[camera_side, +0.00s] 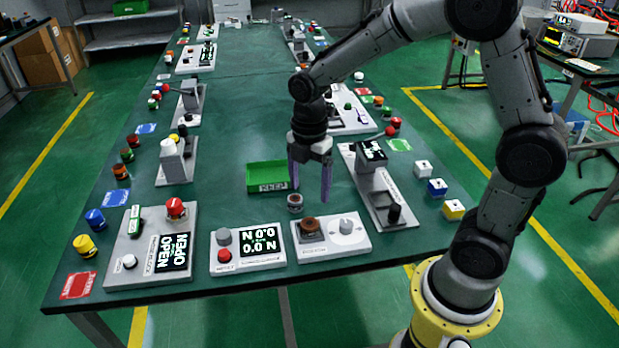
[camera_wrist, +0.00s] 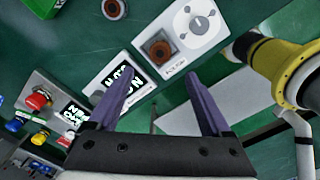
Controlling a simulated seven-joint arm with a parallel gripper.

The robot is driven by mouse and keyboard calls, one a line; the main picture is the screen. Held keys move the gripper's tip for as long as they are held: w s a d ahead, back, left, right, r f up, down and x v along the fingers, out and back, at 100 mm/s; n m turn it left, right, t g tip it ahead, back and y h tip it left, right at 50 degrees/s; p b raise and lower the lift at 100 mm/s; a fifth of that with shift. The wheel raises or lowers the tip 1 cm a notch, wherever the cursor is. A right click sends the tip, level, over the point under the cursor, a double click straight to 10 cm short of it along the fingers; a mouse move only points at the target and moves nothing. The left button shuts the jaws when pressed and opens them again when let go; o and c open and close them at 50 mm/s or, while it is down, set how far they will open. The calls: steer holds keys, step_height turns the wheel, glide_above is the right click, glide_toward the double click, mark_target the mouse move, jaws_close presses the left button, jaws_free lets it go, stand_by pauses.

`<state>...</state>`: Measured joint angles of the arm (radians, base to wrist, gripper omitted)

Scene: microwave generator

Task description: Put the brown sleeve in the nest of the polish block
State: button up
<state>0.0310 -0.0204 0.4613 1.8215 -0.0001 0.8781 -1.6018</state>
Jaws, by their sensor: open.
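The polish block (camera_side: 349,241) is a white plate at the near middle of the table, with a round white knob on its right. A brown sleeve (camera_side: 310,226) sits at the dark square nest on its left; the sleeve (camera_wrist: 161,51) appears centred in that square in the wrist view. Whether it is fully seated I cannot tell. A second ring-shaped part (camera_side: 295,202), grey-sided with a brownish top, stands on the table behind the block; it is cut by the wrist view's top edge. My gripper (camera_side: 311,182), purple-fingered, is open and empty above the table behind the block.
A green tray (camera_side: 254,189) marked KEEP lies left of my gripper. A force display block (camera_side: 226,262) stands left of the polish block, with a switch block (camera_side: 126,250) further left. A grey fixture (camera_side: 372,187) stands right. The table's middle beyond the tray is clear.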

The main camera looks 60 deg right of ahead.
steer(key=s+r+m+t, duration=0.2)
steer(key=s+r+m, duration=0.3)
steer(key=s+m, duration=0.4)
steer(key=s+a+r+m+t, duration=0.1)
steer(key=s+r+m+t, duration=0.2)
steer(key=s+r+m, duration=0.3)
steer(key=s+m, duration=0.3)
steer(key=shift+r+t, duration=0.25)
steer(key=shift+t, duration=0.05)
